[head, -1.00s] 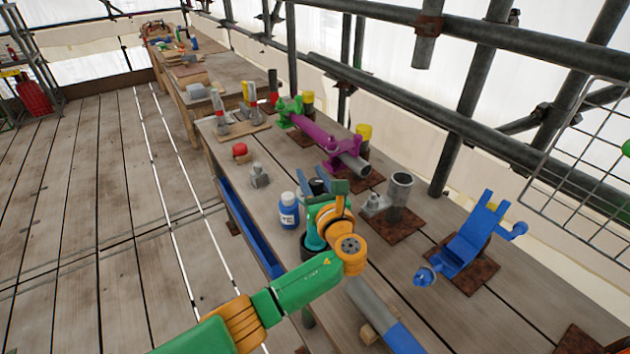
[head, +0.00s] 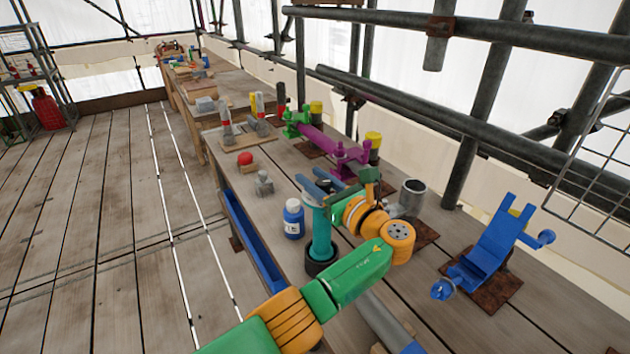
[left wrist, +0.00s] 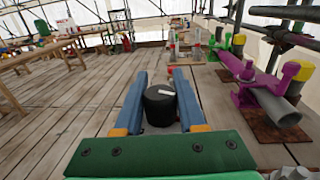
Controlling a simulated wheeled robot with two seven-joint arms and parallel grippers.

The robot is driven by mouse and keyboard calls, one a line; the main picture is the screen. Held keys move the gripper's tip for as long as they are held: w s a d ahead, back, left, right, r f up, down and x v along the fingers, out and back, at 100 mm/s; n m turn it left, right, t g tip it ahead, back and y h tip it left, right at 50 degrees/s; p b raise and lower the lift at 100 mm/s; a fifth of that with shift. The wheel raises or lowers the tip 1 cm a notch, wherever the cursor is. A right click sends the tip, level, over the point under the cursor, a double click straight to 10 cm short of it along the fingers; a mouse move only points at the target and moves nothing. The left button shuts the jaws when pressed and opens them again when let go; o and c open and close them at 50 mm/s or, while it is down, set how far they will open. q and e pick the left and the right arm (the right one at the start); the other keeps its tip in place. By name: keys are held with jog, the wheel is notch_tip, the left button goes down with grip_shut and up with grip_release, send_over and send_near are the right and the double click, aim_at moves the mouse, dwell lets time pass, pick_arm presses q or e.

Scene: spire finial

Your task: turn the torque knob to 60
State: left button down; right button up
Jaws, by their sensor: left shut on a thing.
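The torque knob (left wrist: 160,104) is a black round cap with a white mark on its top. In the left wrist view it sits between the two blue fingers of my left gripper (left wrist: 160,90), which is shut on it. In the head view the knob (head: 323,184) is partly hidden by the fingers of my left gripper (head: 316,183). It tops an upright teal tester (head: 320,228) with a black base (head: 321,262). No number or scale can be read. My right gripper is not in view.
A blue-labelled bottle (head: 293,217) stands just left of the tester. A grey fitting (head: 264,183) and a red-topped piece (head: 245,160) lie beyond. A grey pipe socket (head: 412,194), a magenta clamp (head: 348,156) and a blue cradle (head: 490,250) stand to the right.

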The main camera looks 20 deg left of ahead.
aim_at(328, 190)
pick_arm(q)
jog(key=c, duration=0.5)
grip_release()
jog(key=shift+a, duration=0.1)
jog(key=b+v, duration=0.1)
jog(key=v, duration=0.6)
jog(key=shift+f, duration=0.1)
